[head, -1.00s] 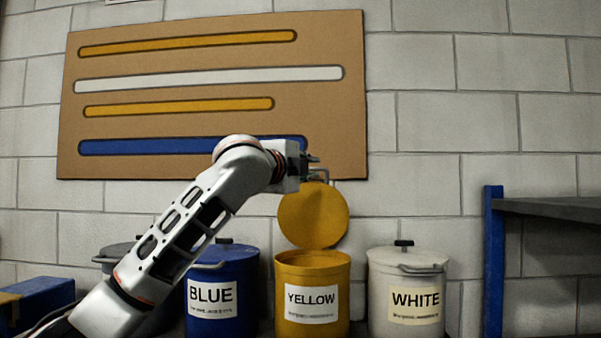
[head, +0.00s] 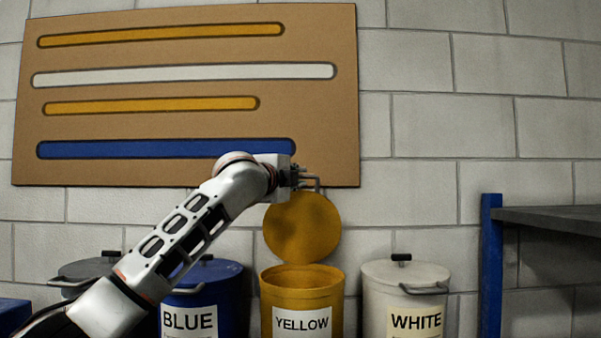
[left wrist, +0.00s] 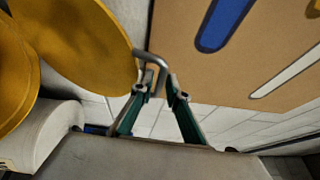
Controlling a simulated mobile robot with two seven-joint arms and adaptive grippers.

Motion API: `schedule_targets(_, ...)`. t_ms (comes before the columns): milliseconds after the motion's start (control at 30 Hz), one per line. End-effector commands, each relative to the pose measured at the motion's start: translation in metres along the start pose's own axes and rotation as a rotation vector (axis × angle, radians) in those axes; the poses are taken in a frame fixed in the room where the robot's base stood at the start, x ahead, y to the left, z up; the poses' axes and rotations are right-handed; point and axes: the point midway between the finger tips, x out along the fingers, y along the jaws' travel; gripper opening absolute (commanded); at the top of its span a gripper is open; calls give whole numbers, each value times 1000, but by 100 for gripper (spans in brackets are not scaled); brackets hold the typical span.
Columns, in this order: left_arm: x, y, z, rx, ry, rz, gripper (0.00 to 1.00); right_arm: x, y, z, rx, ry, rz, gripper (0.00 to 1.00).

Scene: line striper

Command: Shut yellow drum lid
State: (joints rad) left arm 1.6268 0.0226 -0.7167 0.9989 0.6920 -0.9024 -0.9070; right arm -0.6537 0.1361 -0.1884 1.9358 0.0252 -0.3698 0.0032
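The yellow drum (head: 302,290) stands open between the blue and white drums, its label facing me. Its round yellow lid (head: 301,228) stands raised, nearly upright, at the drum's back rim. A metal loop handle (head: 313,180) shows at the lid's top. My left gripper (head: 299,178) is at this handle, above the lid. In the left wrist view, the lid (left wrist: 88,48) is at the upper left, and the handle (left wrist: 153,62) reaches to the green fingers (left wrist: 160,92). The fingers are apart, with part of the handle seeming to lie between them. Contact is unclear. My right gripper is out of view.
A blue drum (head: 207,285) and a dark-lidded drum (head: 82,268) stand left, partly behind my left arm. A white closed drum (head: 404,290) stands right. A striped board (head: 200,110) hangs on the wall behind. A blue-legged shelf (head: 492,265) is at the right.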

Motion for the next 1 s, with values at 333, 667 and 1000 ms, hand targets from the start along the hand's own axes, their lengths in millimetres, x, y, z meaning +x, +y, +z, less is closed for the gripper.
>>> schedule_targets(333, 17, -1, -1, 1, 1, -2, 15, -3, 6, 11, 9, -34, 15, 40)
schedule_targets(667, 17, 0, -1, 1, 1, -2, 0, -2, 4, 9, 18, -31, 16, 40)
schedule_targets(1000, 14, 3, -1, 9, 0, -20, 0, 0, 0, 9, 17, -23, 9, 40)
